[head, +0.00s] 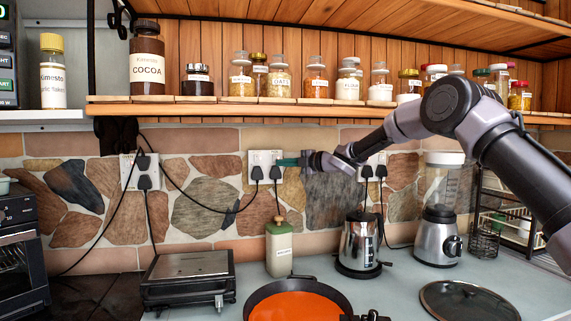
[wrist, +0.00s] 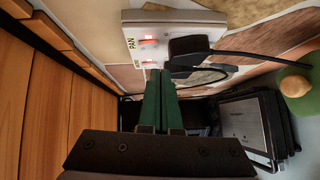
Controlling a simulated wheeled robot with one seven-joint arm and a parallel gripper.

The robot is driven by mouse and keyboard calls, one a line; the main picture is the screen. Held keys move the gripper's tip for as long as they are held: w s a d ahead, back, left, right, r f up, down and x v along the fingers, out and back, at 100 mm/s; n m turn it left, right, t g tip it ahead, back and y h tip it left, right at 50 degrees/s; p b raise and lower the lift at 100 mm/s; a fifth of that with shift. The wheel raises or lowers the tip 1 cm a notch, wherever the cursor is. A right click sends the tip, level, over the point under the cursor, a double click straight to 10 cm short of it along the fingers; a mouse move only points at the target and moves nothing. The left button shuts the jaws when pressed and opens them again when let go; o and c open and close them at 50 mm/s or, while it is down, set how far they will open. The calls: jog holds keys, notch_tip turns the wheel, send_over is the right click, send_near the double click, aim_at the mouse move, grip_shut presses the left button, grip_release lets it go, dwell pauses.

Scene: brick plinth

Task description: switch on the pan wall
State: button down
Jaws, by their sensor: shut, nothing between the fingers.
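A white double wall socket (head: 262,158) is on the stone wall below the shelf, with black plugs in it. In the wrist view the socket plate (wrist: 136,22) carries the label PAN beside a red-lit switch (wrist: 148,42). A second switch (wrist: 147,63) with some red lies beside it, its label partly hidden. My gripper (head: 279,162) is at the socket's right side in the head view. In the wrist view its green fingers (wrist: 160,74) are shut together and empty, tips close to the second switch. I cannot tell whether they touch the plate.
A wooden shelf (head: 230,111) with jars runs above the socket. Below are a green-capped bottle (head: 279,250), an orange pan (head: 296,306), a kettle (head: 358,243) and a grill (head: 188,278). Black cords hang from the sockets. A blender (head: 438,215) stands right.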

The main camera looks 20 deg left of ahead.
jog(key=s+f+v, duration=0.1)
jog(key=v, duration=0.9)
jog(key=shift+d+f, duration=0.2)
jog(key=shift+f, duration=0.15)
